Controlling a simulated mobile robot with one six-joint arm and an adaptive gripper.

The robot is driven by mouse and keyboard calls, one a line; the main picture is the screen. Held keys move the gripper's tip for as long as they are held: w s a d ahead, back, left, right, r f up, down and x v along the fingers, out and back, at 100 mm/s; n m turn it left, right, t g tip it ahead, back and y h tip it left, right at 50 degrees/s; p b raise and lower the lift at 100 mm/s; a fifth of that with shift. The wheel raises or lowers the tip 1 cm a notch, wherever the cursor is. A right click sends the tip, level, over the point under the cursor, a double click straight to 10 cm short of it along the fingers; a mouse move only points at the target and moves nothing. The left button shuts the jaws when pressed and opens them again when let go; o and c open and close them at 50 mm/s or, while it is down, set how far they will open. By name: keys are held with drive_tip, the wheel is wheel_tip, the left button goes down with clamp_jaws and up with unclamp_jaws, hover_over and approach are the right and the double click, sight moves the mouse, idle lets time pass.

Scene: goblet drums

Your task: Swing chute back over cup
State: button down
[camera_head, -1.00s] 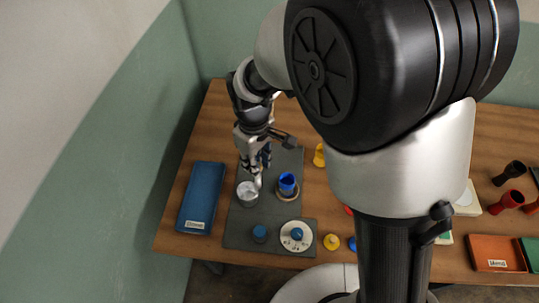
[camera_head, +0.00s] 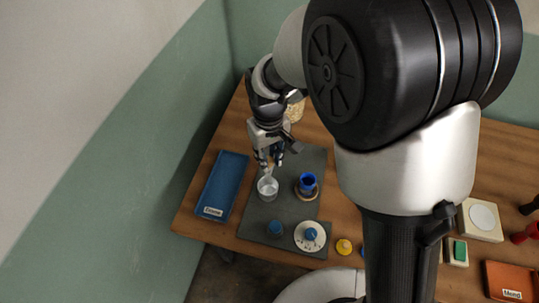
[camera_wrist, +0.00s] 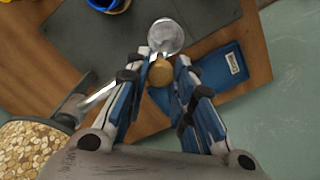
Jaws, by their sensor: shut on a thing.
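The silver cup (camera_head: 267,188) stands on the dark grey mat, left of the blue cup; it also shows in the wrist view (camera_wrist: 166,36). The metal chute (camera_wrist: 100,96) runs from the container of golden pieces towards the silver cup, partly hidden by a finger. My gripper (camera_head: 268,164) is low, just behind and above the silver cup. In the wrist view my gripper (camera_wrist: 163,66) is shut on a round tan knob (camera_wrist: 160,73). I cannot tell whether the chute's end lies exactly over the cup's mouth.
The blue cup (camera_head: 308,181) sits on a round coaster. A blue tray (camera_head: 221,186) lies left. The container of golden pieces (camera_wrist: 30,147) stands close to my gripper.

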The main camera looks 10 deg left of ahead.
drive_tip(key=c, duration=1.3)
unclamp_jaws()
drive_tip(key=shift+a, duration=0.1)
drive_tip(key=shift+c, duration=0.2)
drive_tip(key=shift+r, duration=0.1)
wheel_tip(320, 180, up, 12)
